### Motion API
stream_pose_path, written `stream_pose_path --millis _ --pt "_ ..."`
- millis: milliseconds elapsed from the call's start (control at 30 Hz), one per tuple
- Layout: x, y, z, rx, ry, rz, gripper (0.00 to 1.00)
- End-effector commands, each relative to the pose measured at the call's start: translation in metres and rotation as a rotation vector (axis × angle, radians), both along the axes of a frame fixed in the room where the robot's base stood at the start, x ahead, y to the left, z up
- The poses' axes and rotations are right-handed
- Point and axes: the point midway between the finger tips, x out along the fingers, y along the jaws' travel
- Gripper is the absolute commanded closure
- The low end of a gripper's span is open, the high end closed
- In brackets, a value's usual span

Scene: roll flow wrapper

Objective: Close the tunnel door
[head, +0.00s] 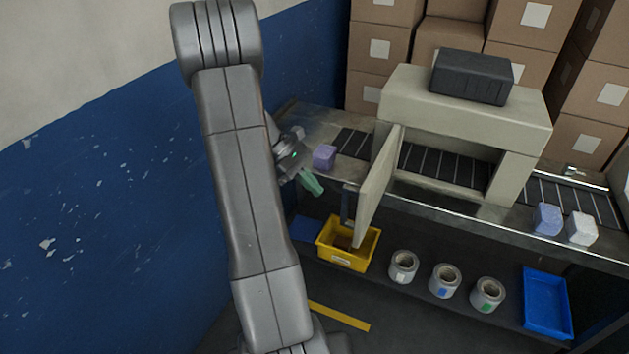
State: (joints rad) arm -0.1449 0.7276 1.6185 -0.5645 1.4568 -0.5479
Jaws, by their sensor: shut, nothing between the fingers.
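The tunnel (462,105) is a beige housing over a dark conveyor on the table. Its beige door (376,190) stands open, swung out from the tunnel's left side past the table's front edge. The dark belt shows inside the uncovered opening. My gripper (314,187) has green fingers and is shut and empty. It hangs near the table's front edge, left of the door and apart from it. My arm hides part of the table's left end.
A purple block (324,157) sits on the table just behind my gripper. Blue (547,219) and white (581,229) blocks stand at the right. Below are a yellow bin (345,258), rolls (445,281) and a blue tray (547,303). A blue wall (110,190) is at left.

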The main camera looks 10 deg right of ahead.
Motion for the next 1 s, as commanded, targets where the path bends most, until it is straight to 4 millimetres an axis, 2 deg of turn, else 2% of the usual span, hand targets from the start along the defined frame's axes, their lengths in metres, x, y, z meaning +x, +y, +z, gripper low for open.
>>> stream_pose_path --millis 300,433,600,1000 --pt "-0.031 -0.041 -0.045 0.002 0.004 -0.003 1.00" --pt "-0.042 -0.058 -0.042 0.001 0.002 -0.004 1.00" --pt "-0.050 -0.069 -0.043 0.000 0.001 -0.002 1.00" --pt "-0.051 -0.071 -0.044 0.000 -0.001 -0.001 1.00"
